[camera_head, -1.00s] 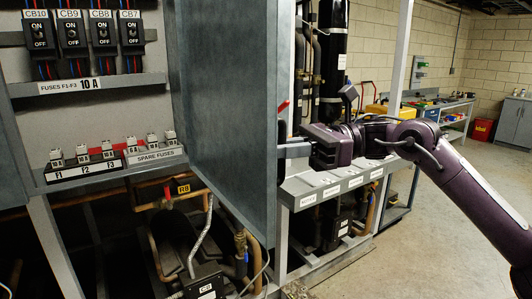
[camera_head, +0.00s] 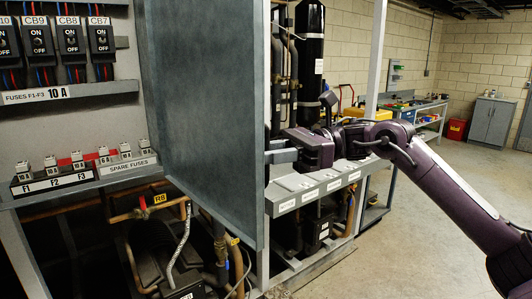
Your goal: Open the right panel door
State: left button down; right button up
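The right panel door (camera_head: 205,120) is a flat blue-grey metal sheet. It stands swung out from the cabinet, with its face filling the middle of the head view. The cabinet interior shows to its left. My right gripper (camera_head: 272,156) is at the door's right edge, with its fingers pointing left toward it. The fingertips are partly hidden at the edge, so I cannot tell whether they touch or grip anything. No door handle is visible. My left gripper is not in view.
Left of the door are breakers (camera_head: 70,38) and a fuse shelf (camera_head: 90,180). Pipes and a compressor (camera_head: 165,250) sit below. A labelled grey shelf (camera_head: 320,185) and an upright post (camera_head: 376,60) stand near my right arm. Open floor (camera_head: 420,250) lies at right.

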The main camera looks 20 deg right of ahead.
jog(key=d, duration=0.8)
jog(key=shift+s, duration=0.1)
jog(key=shift+a, duration=0.1)
dwell(0.4)
